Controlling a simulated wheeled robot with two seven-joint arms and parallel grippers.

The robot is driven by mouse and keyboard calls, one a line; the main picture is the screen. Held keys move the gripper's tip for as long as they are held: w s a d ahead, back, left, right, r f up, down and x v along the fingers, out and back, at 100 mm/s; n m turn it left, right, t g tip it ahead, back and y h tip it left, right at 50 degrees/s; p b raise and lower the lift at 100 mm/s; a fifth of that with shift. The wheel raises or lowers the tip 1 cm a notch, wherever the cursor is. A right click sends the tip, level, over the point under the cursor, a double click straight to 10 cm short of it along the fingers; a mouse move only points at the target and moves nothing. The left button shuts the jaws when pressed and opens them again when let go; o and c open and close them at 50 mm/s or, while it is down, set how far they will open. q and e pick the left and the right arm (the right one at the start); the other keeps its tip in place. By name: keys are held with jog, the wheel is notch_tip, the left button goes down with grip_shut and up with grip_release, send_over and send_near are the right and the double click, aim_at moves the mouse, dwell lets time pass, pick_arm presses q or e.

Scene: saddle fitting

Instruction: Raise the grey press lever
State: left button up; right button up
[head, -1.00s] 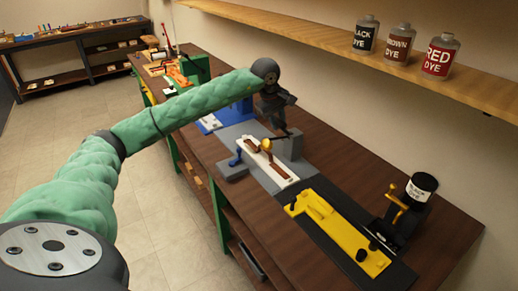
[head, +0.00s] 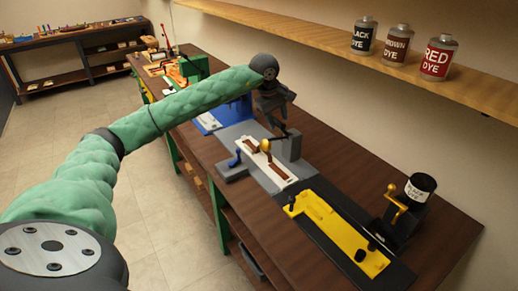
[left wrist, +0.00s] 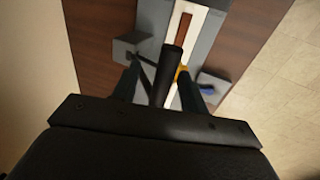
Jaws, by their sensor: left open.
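The grey press (head: 292,146) stands on a grey mat on the bench, with a gold knob (head: 265,146) beside its block. A dark bar, apparently the press lever, runs near the block's top below my gripper. My left gripper (head: 279,122) is open just above the press. In the left wrist view a dark rod (left wrist: 172,65) lies between the spread fingers (left wrist: 160,92); I cannot tell whether they touch it. The gold knob (left wrist: 182,73) shows close beside the rod. The lever's exact pivot and tilt are partly hidden by the gripper.
A white board with a brown strip (head: 268,163) lies below the press, with a small blue-handled block (head: 233,168) at its left. Dye bottles (head: 397,45) stand on the shelf.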

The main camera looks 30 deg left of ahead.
pick_arm(q)
jog(key=v, duration=0.4)
jog(key=shift+s+r+p, duration=0.1)
jog(key=shift+r+p, duration=0.1)
jog(key=shift+p, duration=0.15)
dwell(0.5)
